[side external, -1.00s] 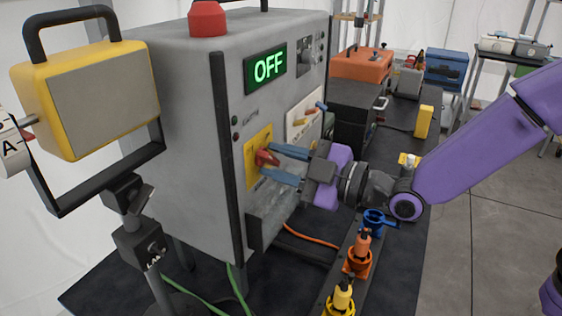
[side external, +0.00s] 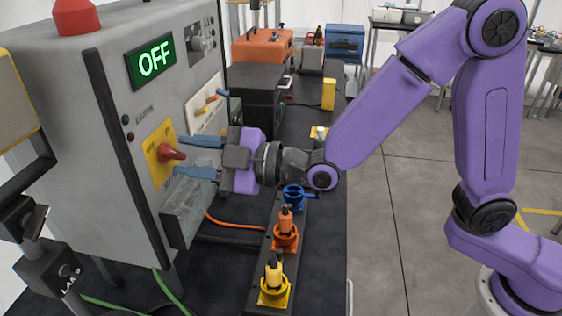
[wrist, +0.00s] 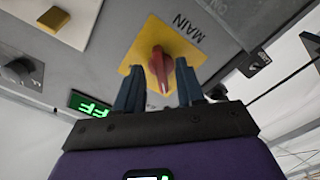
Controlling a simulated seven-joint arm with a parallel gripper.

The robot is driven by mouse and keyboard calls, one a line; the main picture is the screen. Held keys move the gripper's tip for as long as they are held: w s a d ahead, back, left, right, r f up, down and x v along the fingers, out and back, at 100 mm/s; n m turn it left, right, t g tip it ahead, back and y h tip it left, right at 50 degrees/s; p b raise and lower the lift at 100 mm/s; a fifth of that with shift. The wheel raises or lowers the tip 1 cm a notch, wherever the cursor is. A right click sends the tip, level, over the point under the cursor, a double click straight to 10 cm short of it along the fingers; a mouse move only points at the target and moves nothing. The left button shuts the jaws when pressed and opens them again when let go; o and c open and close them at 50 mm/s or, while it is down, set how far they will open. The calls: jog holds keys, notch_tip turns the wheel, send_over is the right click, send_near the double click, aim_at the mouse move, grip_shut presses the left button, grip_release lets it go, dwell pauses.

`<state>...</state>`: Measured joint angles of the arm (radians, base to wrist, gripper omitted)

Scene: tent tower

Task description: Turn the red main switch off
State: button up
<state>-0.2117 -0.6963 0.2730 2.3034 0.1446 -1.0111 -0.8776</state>
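The red main switch (side external: 171,153) sits on a yellow plate (side external: 157,161) on the grey cabinet's front. It also shows in the wrist view (wrist: 159,60), with "MAIN" printed beside it. The lit green display (side external: 151,60) above it reads OFF. My gripper (side external: 179,155) is open in front of the plate, with one blue finger above the red handle and one below. In the wrist view the handle lies between the fingertips, with gaps on both sides. The fingers do not appear to press on it.
The grey cabinet (side external: 65,120) has a red button (side external: 76,16) on top and a panel of coloured levers (side external: 208,104) right of the switch. A rail with yellow, orange and blue holders (side external: 285,240) stands below my gripper. An orange cable (side external: 235,225) runs beneath it.

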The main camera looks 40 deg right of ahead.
jog(key=v, duration=1.6)
dwell(0.6)
jog(key=s+d+f+m+g+h, duration=0.2)
jog(key=s+d+f+g+h, duration=0.25)
jog(key=s+f+g, duration=0.4)
jog(key=s+d+f+m+g+h, duration=0.1)
jog(key=s+d+g+h, duration=0.1)
jog(key=d, duration=0.6)
jog(key=s+d+f+m+g+h, duration=0.1)
jog(key=s+d+m+g+h, duration=0.1)
jog(key=s+d+h, duration=0.3)
jog(key=d+h, duration=0.1)
jog(key=d, duration=0.3)
jog(key=shift+s+m, duration=0.25)
jog(key=shift+m, duration=0.05)
